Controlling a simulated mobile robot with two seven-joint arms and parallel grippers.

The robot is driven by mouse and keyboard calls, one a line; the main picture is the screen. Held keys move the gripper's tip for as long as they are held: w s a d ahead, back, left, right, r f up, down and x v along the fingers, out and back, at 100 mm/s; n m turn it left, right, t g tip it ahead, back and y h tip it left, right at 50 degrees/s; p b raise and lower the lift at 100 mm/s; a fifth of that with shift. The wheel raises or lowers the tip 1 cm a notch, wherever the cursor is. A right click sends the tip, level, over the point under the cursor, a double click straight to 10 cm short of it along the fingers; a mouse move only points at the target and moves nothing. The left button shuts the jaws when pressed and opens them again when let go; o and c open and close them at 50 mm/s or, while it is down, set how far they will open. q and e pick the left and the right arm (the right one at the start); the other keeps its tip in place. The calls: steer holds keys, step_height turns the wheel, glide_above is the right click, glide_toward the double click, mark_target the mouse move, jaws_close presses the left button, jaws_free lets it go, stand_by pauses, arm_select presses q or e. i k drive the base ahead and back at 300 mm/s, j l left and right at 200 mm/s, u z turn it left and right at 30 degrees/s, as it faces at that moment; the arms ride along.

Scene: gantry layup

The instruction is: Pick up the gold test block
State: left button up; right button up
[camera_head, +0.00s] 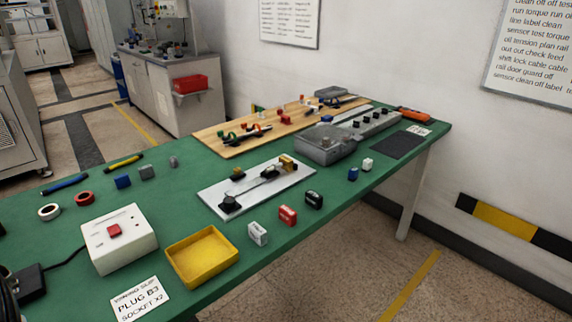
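A small gold block (287,162), which looks like the gold test block, sits at the far right end of a white plate (218,196) on the green bench. Dark fixture parts and a thin rod lie on the plate beside it. A smaller dark-and-gold piece (237,174) is near the plate's left edge. I cannot tell whether the gold block is fastened or loose. Neither of my grippers is in view.
A yellow tray (202,257) and a white box with a red button (119,239) are nearer. Small red (288,215), black and white blocks line the front edge. A wooden board (240,131) lies behind.

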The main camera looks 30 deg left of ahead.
mark_target(287, 162)
steer(key=i+u, duration=0.1)
steer(key=u, duration=1.5)
steer(key=l+u, duration=0.35)
steer(key=u, duration=0.15)
steer(key=l+u, duration=0.75)
steer(key=k+l+u, duration=0.15)
steer(key=l+u, duration=0.2)
steer(key=k+l+u, duration=0.1)
steer(key=l, duration=0.2)
steer(key=k+l+u, duration=0.1)
steer(key=l, duration=0.2)
steer(key=k+l+u, duration=0.1)
steer(key=l, duration=0.2)
steer(key=k, duration=0.05)
